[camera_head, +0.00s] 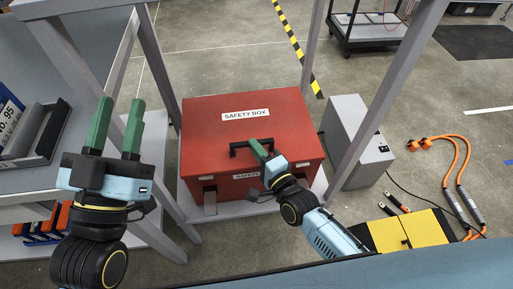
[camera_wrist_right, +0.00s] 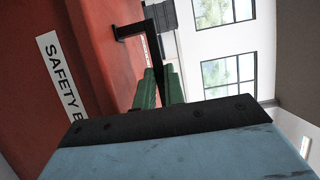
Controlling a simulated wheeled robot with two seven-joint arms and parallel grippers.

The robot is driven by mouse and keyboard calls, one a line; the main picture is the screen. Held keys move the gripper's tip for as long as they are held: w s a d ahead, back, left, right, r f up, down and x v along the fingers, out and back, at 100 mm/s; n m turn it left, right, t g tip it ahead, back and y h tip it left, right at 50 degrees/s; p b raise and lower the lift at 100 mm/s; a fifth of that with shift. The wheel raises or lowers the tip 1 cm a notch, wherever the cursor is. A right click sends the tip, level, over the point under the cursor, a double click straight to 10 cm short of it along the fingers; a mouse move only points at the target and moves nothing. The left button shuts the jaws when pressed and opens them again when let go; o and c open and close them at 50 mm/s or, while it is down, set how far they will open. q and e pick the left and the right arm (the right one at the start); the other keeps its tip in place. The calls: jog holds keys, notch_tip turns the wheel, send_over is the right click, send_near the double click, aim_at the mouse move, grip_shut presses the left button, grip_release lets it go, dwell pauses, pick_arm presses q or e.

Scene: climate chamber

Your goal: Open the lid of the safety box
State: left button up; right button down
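The red safety box (camera_head: 213,127) stands on a low shelf in the middle of the head view, its lid down. A black handle (camera_head: 238,147) is at the lid's front edge; it also shows in the right wrist view (camera_wrist_right: 130,30). My right gripper (camera_head: 264,152) is at the handle, its green fingers close together with the handle bar between them in the right wrist view (camera_wrist_right: 159,75). My left gripper (camera_head: 119,106) is open and empty, left of the box.
Grey frame posts (camera_head: 384,88) rise on both sides of the box. A grey case (camera_head: 357,140) stands just right of it. A workbench (camera_head: 60,185) fills the left side. Orange cables (camera_head: 457,160) and a yellow case (camera_head: 410,230) lie at right.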

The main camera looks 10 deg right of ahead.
pick_arm(q)
jog(key=shift+w+y, duration=0.1)
jog(key=shift+y, duration=0.2)
